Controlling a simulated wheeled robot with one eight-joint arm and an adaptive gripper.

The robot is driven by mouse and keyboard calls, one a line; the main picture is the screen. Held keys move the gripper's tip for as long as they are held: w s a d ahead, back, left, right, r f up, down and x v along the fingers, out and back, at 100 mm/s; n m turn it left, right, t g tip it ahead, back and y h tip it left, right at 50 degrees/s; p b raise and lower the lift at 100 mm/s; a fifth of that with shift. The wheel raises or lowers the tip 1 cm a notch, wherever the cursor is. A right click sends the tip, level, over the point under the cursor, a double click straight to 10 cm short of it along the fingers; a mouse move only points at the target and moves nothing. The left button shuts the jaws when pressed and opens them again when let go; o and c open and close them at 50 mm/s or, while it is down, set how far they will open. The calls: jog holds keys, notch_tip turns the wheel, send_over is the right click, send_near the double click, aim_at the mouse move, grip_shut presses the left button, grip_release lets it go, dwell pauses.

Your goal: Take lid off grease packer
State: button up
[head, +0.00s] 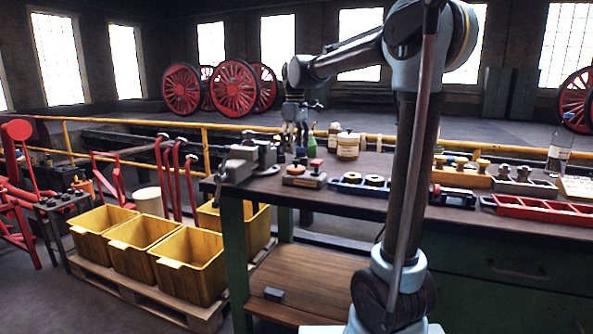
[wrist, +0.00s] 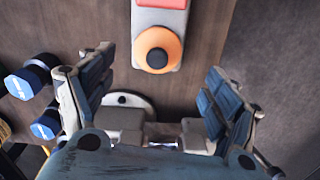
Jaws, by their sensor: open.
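My gripper (wrist: 160,64) is open, its two blue-grey fingers wide apart and pointing down over the bench. In the head view my gripper (head: 294,140) hangs above the far left part of the workbench, behind the vise. Between and beyond the fingers is an orange round knob or cap (wrist: 155,50) with a dark centre, on a pale body with a red top piece. A pale rounded plate with a dark hole (wrist: 122,101) shows lower between the fingers, partly hidden by my gripper. I cannot tell for sure which thing is the grease packer or its lid.
Blue-capped items (wrist: 25,82) stand close outside the left finger. A grey vise (head: 246,160) is at the bench's left end. A jar (head: 347,146) and a small red-topped block (head: 304,176) stand nearby.

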aim_at(296, 162)
jog(key=shift+w+d+f, duration=0.1)
jog(key=shift+f, duration=1.5)
jog(key=shift+w+f, duration=0.1)
jog(key=shift+f, duration=1.5)
jog(key=c, duration=1.1)
